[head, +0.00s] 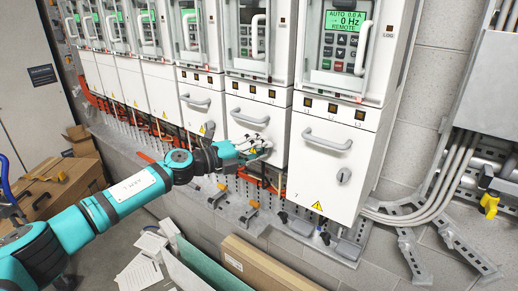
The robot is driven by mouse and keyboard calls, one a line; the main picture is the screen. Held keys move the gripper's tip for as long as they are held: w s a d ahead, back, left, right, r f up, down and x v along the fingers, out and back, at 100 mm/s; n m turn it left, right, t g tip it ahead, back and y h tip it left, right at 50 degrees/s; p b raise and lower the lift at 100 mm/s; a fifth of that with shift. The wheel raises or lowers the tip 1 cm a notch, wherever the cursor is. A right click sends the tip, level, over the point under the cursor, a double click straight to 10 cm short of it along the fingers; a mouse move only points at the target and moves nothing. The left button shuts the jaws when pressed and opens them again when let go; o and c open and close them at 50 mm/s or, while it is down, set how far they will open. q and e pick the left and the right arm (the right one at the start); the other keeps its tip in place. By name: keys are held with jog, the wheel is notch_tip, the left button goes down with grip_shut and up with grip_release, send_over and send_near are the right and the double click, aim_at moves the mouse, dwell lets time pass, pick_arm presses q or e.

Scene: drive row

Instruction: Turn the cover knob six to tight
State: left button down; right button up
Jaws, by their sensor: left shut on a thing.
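A row of white drive cabinets runs along the wall. My left gripper (260,147) is at the lower front of the second cover from the right (247,107), below its grey handle (250,117). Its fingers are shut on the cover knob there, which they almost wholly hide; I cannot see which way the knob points. The rightmost cover (305,175) is shut and shows its own knob (343,175), free of any gripper, and a grey handle (327,139). My right gripper is not in view.
Orange cables and brackets run under the cabinets. Grey conduits (440,190) and a yellow padlock (489,205) are at the right. Cardboard boxes (62,185) stand at the left; papers (140,272) and a flat carton (265,262) lie low in front.

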pick_arm(q)
jog(key=c, duration=1)
grip_release()
jog(key=v, duration=1.2)
